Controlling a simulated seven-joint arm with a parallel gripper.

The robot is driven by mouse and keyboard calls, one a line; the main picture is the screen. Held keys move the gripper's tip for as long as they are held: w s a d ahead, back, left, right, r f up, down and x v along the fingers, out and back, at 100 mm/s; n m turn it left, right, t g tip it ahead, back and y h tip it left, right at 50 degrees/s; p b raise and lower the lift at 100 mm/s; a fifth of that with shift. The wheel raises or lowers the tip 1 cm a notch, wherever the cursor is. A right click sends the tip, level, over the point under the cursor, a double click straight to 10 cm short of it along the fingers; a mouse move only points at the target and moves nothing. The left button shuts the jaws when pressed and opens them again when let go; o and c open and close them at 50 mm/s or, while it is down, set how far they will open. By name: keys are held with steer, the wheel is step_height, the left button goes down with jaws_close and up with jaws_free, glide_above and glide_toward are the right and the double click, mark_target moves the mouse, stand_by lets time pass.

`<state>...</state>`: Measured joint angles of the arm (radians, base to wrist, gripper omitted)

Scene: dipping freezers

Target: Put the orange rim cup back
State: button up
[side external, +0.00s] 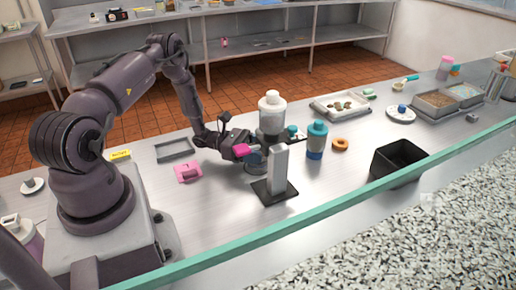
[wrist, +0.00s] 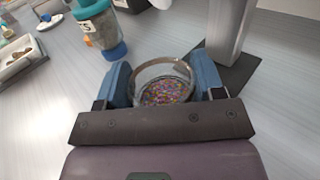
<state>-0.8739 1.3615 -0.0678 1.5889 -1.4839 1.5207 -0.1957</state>
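In the wrist view a round clear glass cup (wrist: 163,71) with multicoloured sprinkles in it sits between the two blue fingers of my gripper (wrist: 163,82). The fingers appear to touch it on both sides. I see no clear orange on its rim. In the side view my gripper (side external: 256,155) is low over the counter beside the dispenser stand, and the stand partly hides it and the cup. An orange ring (side external: 340,144) lies on the counter to the right, and I cannot tell whether it belongs to a cup.
A blue-lidded jar (side external: 317,138) stands close by on the right. A black bin (side external: 397,162), a tray (side external: 340,106) and a pink item (side external: 188,172) are further off. Glass edges the counter's front.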

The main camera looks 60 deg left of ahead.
steer(key=o, duration=0.3)
steer(key=v, duration=0.6)
steer(key=shift+a+f, duration=0.1)
steer(key=shift+a, duration=0.25)
steer(key=shift+s+a, duration=0.2)
steer(key=shift+a, duration=0.05)
steer(key=shift+a+r+m, duration=0.1)
steer(key=shift+r+m, duration=0.2)
steer(key=s+d+r+m+g+y, duration=0.1)
steer(key=d+r+m+g+y, duration=0.3)
steer(key=r+m, duration=0.55)
steer(key=d+r+m+g+y, duration=0.1)
steer(key=d+r+m+g, duration=0.2)
steer(key=r+m+g, duration=0.5)
steer(key=s+d+r+m+t+y, duration=0.4)
steer(key=s+d+r+m+y, duration=0.3)
steer(key=s+d+r, duration=0.6)
steer(key=shift+d+r+m+t+y, duration=0.35)
steer(key=shift+d+m, duration=0.35)
steer(key=shift+m, duration=0.25)
